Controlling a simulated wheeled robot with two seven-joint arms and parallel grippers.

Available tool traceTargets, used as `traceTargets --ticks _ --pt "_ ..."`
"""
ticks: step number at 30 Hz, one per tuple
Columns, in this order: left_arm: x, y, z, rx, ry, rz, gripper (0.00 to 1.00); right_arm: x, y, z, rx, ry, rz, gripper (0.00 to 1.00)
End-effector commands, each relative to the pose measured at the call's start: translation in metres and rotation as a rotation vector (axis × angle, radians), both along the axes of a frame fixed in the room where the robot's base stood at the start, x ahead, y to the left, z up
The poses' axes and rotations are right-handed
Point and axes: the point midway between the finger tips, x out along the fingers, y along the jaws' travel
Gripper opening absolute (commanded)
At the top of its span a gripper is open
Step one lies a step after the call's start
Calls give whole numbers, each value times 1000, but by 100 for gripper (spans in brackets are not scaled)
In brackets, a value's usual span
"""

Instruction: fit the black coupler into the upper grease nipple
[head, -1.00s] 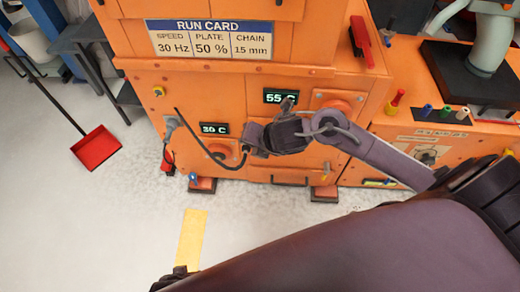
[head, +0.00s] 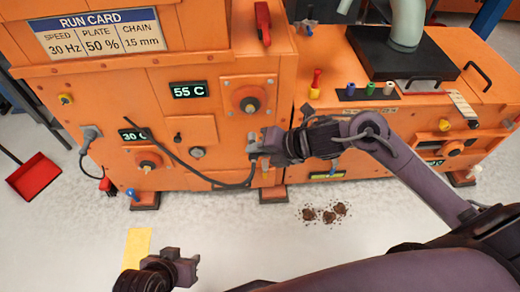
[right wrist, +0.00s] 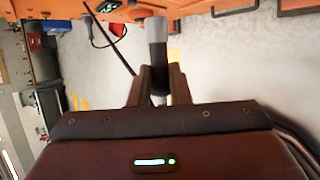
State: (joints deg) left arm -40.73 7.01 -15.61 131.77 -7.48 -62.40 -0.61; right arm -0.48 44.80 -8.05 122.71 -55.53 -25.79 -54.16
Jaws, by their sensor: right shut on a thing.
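My right gripper (head: 262,147) is in front of the orange housing, below and slightly right of the upper round fitting (head: 249,103), beside the 55 C display. In the right wrist view its fingers (right wrist: 157,85) are shut on a grey and black cylindrical piece, seemingly the black coupler (right wrist: 157,54). A thin black hose (head: 222,185) curves to the gripper. The coupler and upper fitting appear apart. The nipple itself is too small to make out. A lower round fitting (head: 149,161) sits by the 30 C display. My left gripper (head: 184,263) appears open and empty, low over the floor.
A run card (head: 108,33) is on the housing. A grey plug (head: 90,133) is at its left. A lower orange unit (head: 420,110) stands at right with coloured caps and handles. Dark spills (head: 328,213) lie on the floor, with a red dustpan (head: 34,176) at left.

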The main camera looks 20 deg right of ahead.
Motion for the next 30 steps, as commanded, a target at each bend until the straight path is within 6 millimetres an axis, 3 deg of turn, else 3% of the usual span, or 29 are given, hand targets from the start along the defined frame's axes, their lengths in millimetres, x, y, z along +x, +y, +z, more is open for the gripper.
traceTargets --ticks 6,21,30 --pt "0 0 0 -1 -2 0 36 0 0 1 -4 -2 0 0" --pt "0 -1 -1 -2 -3 -1 36 42 -12 0 -2 -3 -1 0" --pt "1 -1 -1 -5 -8 -2 36 55 -16 0 -2 -1 -1 0"
